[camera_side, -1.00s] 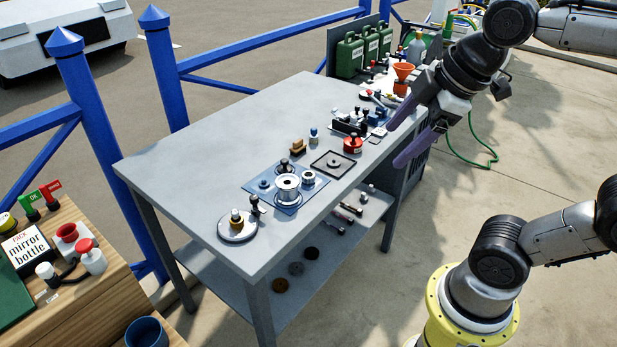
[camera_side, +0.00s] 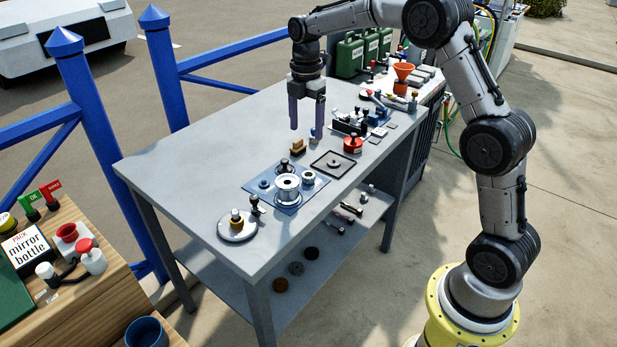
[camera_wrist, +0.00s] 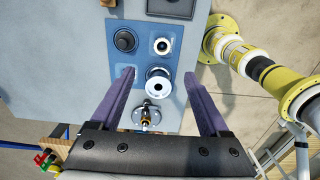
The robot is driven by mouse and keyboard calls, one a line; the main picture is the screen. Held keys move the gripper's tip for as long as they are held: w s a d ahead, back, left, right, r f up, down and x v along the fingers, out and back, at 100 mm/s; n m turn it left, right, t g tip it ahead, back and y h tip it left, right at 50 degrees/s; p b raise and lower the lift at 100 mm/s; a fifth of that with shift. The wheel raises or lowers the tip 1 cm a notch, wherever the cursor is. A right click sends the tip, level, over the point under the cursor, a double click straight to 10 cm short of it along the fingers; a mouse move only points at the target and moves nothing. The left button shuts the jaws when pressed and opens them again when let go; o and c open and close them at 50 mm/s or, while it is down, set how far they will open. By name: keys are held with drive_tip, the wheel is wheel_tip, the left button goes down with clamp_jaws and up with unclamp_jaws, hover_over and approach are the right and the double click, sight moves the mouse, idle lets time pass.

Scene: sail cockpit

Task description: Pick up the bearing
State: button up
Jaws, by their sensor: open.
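My gripper (camera_side: 306,133) is open and empty, pointing down above the grey workbench, behind the blue mat. A small silver ring with a dark centre (camera_side: 308,177), which looks like the bearing, sits on the mat beside a larger silver spool-like hub (camera_side: 287,188). In the wrist view my open fingers (camera_wrist: 159,75) frame the hub (camera_wrist: 158,84); the ring (camera_wrist: 161,46) appears just above it, past the fingertips. The fingers touch neither part.
The blue mat (camera_side: 256,195) also holds a dark-knobbed piece (camera_side: 284,165) and a small dark disc (camera_side: 264,183). A round plate (camera_side: 238,232) with a brass fitting and a dark square tray (camera_side: 316,162) flank it. The bench's back left (camera_side: 210,140) is clear.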

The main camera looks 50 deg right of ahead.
sight(309, 176)
drive_tip(key=f, duration=1.4)
drive_tip(key=shift+s+d, duration=0.2)
drive_tip(key=shift+r, duration=0.1)
clamp_jaws()
